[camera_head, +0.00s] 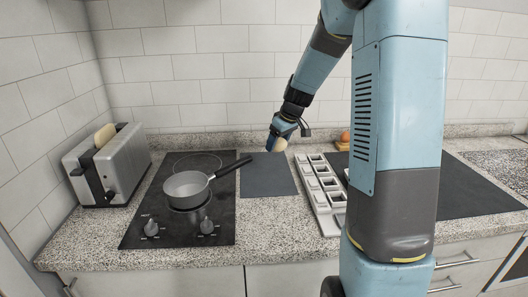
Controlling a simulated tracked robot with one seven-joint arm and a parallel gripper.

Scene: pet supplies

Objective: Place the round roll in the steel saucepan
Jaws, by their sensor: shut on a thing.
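The steel saucepan (188,187) stands upright on the black hob at left, its dark handle pointing up and right. Its visible inside looks empty. My gripper (279,138) is at the back of the counter, right of the saucepan and over the far edge of a dark mat. It is shut on the round roll (277,145), a small pale tan shape partly hidden by the fingers. The roll looks held a little above the mat, apart from the saucepan.
A toaster (107,170) with a bread slice (104,135) stands at far left. The hob (147,216) has two front knobs. The dark mat (268,178) is bare. A grey compartment tray (322,207) lies right of it. Brown-orange items (345,137) sit behind my arm.

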